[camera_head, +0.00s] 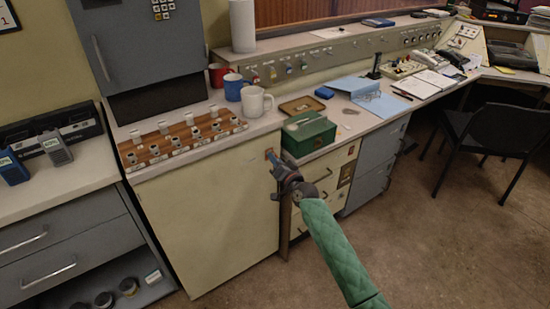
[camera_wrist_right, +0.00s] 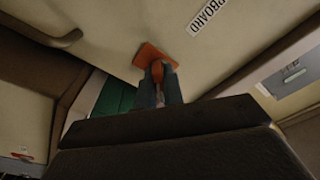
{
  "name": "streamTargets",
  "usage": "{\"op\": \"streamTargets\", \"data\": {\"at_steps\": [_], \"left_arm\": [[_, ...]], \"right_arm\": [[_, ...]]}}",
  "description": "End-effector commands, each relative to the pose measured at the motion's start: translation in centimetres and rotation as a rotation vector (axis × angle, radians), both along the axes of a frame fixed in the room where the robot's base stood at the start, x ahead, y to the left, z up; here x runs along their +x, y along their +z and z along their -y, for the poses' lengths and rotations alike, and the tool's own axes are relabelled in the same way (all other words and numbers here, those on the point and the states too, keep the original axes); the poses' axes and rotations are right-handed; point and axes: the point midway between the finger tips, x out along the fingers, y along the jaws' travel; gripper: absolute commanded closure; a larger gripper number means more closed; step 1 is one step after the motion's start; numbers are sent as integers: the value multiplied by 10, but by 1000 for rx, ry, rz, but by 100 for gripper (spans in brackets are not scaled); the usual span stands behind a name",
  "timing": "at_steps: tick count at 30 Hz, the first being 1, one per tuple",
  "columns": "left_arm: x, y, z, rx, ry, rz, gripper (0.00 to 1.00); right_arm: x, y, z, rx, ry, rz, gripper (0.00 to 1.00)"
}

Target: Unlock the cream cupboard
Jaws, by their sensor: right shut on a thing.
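The cream cupboard (camera_head: 205,215) stands under the counter, its door closed. My right gripper (camera_head: 272,158) is at the upper right corner of its front. In the right wrist view, my gripper's fingers (camera_wrist_right: 158,85) are shut on a small orange thing (camera_wrist_right: 157,70), probably a key. They sit right against an orange plate (camera_wrist_right: 147,54) on the cream face. A label (camera_wrist_right: 207,15) ending in "PBOARD" is beside the plate. The fingers hide most of the held thing, and I cannot tell how deep or at what turn it sits. My left gripper is not in view.
A green metal box (camera_head: 308,134) stands on the counter just above my gripper. A wooden rack (camera_head: 180,141) with several labelled pieces and mugs (camera_head: 256,101) stand left of it. Cream drawers (camera_head: 325,180) are to the right. The floor (camera_head: 420,240) in front is clear up to a black chair (camera_head: 500,137).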

Motion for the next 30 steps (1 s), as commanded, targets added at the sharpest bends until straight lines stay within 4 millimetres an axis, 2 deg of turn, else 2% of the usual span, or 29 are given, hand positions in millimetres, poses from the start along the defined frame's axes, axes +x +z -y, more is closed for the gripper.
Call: {"op": "streamTargets", "data": {"at_steps": [6,19,30], "left_arm": [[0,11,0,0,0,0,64],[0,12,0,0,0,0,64],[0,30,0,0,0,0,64]], "right_arm": [[0,3,-2,95,2,-69,100],[0,2,-2,122,3,-88,100],[0,4,-3,277,2,-201,100]]}}
